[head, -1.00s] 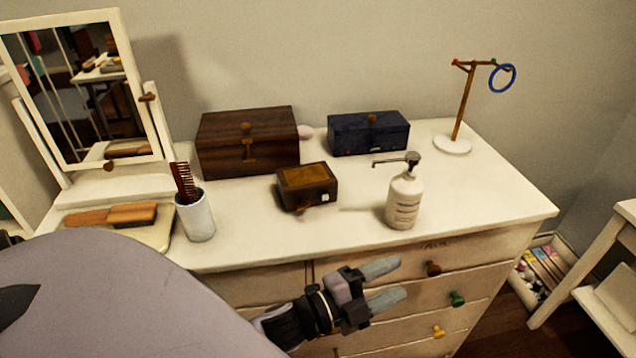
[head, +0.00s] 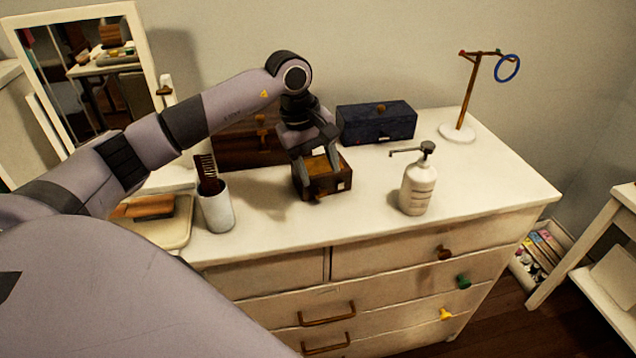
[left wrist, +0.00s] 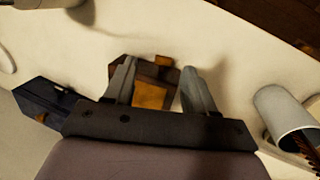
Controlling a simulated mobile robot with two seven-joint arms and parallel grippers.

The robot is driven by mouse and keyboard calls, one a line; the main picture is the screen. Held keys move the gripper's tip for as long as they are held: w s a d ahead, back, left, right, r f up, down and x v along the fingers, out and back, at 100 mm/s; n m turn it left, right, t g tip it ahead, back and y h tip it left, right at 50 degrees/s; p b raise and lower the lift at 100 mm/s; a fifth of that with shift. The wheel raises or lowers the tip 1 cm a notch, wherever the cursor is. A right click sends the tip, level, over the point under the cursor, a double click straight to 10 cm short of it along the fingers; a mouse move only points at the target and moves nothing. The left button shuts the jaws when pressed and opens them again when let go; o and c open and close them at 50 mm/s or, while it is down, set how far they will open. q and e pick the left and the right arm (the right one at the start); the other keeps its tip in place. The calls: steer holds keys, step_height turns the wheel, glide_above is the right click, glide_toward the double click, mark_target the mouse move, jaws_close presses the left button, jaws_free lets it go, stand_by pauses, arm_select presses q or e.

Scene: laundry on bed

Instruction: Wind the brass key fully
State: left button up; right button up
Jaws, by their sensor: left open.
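A small dark wooden box (head: 335,183) with an amber lid panel stands on the dresser top. The brass key (head: 320,198) is a small, blurred shape low on the box's front face. My left gripper (head: 318,170) is open above the box, pointing down, its fingers apart over the lid and partly hiding it. In the left wrist view the amber panel (left wrist: 150,95) shows between the two fingers. Whether the fingers touch the box, I cannot tell. My right gripper is not in view.
A white pump bottle (head: 417,190) stands right of the box and a white cup with a comb (head: 216,208) left. Behind are a dark blue box (head: 376,124) and a larger brown box (head: 235,150), partly hidden by my arm. The dresser's front edge is close.

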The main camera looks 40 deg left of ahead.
mark_target(320, 193)
arm_select(q)
steer(key=shift+y, duration=0.4)
steer(key=f, duration=0.2)
steer(key=w+f, duration=0.1)
steer(key=f, duration=0.1)
steer(key=a+f+p, duration=0.1)
steer(key=f, duration=0.1)
steer(key=shift+w+f, duration=0.1)
steer(key=shift+w, duration=0.05)
jaws_close()
